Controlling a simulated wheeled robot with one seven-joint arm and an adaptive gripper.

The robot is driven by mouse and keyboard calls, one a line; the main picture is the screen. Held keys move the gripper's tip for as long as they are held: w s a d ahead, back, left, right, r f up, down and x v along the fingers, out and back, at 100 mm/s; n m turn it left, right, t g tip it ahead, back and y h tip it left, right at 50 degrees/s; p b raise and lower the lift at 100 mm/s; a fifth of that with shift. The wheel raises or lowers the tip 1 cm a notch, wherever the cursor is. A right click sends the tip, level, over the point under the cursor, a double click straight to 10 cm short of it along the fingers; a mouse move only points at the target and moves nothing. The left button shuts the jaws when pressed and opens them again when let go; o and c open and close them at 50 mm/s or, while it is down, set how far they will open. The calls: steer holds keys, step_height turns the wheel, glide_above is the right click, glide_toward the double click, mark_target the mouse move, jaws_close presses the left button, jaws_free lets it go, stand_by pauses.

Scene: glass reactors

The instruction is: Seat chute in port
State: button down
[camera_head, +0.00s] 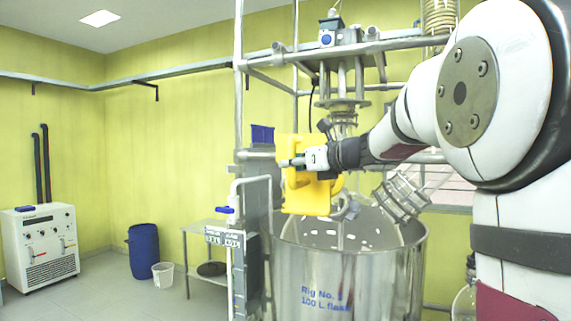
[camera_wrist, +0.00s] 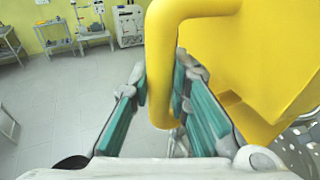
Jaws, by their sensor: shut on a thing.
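The chute is a bright yellow body (camera_head: 305,198) in the head view, held above the left rim of the steel vessel. My gripper (camera_head: 298,163) reaches it from the right and is shut on it. In the wrist view the teal finger pads (camera_wrist: 168,100) stand on both sides of the chute's yellow curved handle (camera_wrist: 160,60), and the chute's broad wall (camera_wrist: 265,60) fills the upper right. An angled ribbed neck (camera_head: 402,196) rises from the right of the vessel. I cannot tell which opening is the port; the chute's lower end shows no clear contact with one.
The steel vessel (camera_head: 350,285), marked "Rig No." and "100 L flask", stands under the chute. Rig poles (camera_head: 240,90) and a white pipe (camera_head: 232,250) stand to its left. A blue drum (camera_head: 143,252) and a white cabinet (camera_head: 40,245) are farther off, with open floor between.

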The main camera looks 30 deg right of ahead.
mark_target(305, 193)
steer(key=shift+w+d+f+b, duration=0.35)
steer(key=shift+d+f+b, duration=0.15)
steer(key=shift+f, duration=0.2)
steer(key=shift+w+d+f+b, duration=0.35)
steer(key=shift+f+b, duration=0.15)
steer(key=shift+f, duration=0.2)
steer(key=shift+w+d+f+b, duration=0.35)
steer(key=shift+d+f+b, duration=0.15)
steer(key=shift+f, duration=0.2)
steer(key=shift+w+d+f+b, duration=0.55)
steer(key=shift+w+d+f, duration=0.2)
steer(key=shift+d+f, duration=0.35)
steer(key=shift+w+d+f+b, duration=0.55)
steer(key=shift+w+d+f, duration=0.2)
steer(key=shift+d+f, duration=0.25)
stand_by(2.2)
steer(key=c, duration=1.6)
jaws_free()
steer(key=shift+c, duration=0.2)
steer(key=shift+s+f, duration=0.15)
steer(key=shift+s, duration=0.05)
